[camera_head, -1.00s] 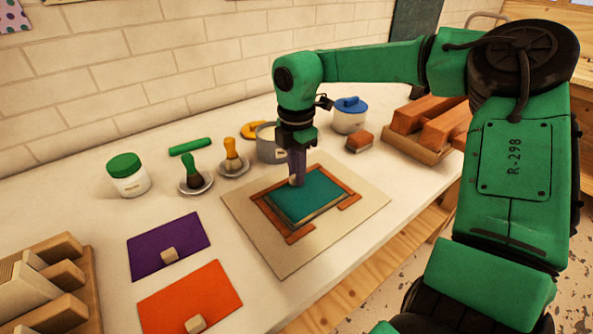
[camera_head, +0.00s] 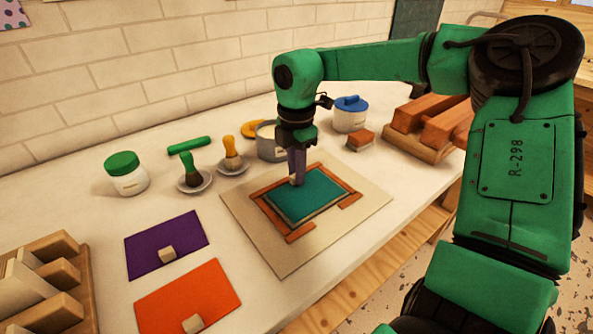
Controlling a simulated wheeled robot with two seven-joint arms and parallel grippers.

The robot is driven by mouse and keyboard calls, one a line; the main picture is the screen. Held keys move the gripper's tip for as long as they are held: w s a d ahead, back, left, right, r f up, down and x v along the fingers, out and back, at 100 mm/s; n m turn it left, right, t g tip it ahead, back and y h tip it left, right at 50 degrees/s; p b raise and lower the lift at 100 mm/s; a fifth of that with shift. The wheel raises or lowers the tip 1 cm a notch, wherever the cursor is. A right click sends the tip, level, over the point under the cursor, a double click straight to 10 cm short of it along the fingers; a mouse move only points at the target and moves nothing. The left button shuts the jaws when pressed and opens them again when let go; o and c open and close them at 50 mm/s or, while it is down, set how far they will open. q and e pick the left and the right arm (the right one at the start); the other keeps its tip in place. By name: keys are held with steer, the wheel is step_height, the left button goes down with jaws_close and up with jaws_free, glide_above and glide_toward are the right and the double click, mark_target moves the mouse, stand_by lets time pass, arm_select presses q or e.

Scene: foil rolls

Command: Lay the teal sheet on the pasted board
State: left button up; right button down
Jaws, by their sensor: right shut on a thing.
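The teal sheet (camera_head: 310,194) lies over the pasted board (camera_head: 310,219), whose pale edge shows along the sheet's near side. Brown L-shaped strips (camera_head: 270,218) frame them on a beige base mat (camera_head: 257,236). My right gripper (camera_head: 297,180) points down at the sheet's far left edge. It is shut on a small beige block at the sheet, mostly hidden by the fingers. I cannot tell whether the sheet touches the board everywhere. My left gripper is not in view.
A purple sheet (camera_head: 150,243) and an orange sheet (camera_head: 210,292), each with a beige block, lie at left. Behind stand a green-lidded jar (camera_head: 126,175), two brushes on dishes (camera_head: 194,178), a grey pot (camera_head: 268,148) and a blue-lidded pot (camera_head: 349,118). A wooden rack (camera_head: 50,280) is front left.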

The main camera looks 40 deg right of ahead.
steer(key=c, duration=0.8)
jaws_free()
steer(key=shift+o, duration=0.2)
steer(key=o, duration=0.3)
steer(key=shift+r, duration=0.15)
steer(key=shift+r+p, duration=2.25)
steer(key=shift+r, duration=1.15)
